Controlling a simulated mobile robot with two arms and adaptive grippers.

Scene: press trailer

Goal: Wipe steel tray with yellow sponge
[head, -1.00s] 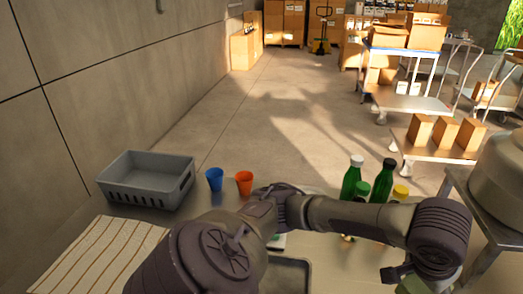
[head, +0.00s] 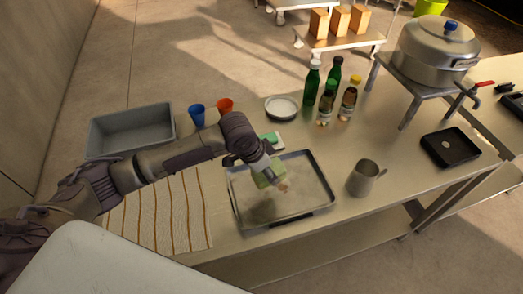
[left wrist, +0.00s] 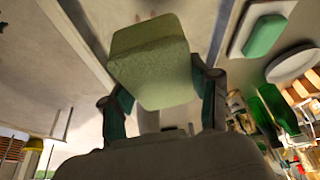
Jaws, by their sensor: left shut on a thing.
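The yellow sponge (head: 268,179), greenish-yellow in this light, is held in my left gripper (head: 267,172). In the left wrist view the sponge (left wrist: 150,58) sits between the two fingers of the gripper (left wrist: 160,92), which are shut on its sides. The steel tray (head: 312,178) is a shallow rectangular pan on the steel table, with a dull brownish smear inside. The sponge is over the tray's upper middle; I cannot tell whether it touches the tray floor. My right gripper is not in view.
A green sponge (head: 272,139) on a white holder lies just behind the tray. Several bottles (head: 327,100) and a round dish (head: 281,108) stand farther back. A metal mug (head: 362,178) stands right of the tray, a striped cloth (head: 160,215) lies left, and a grey bin (head: 130,130) is behind it.

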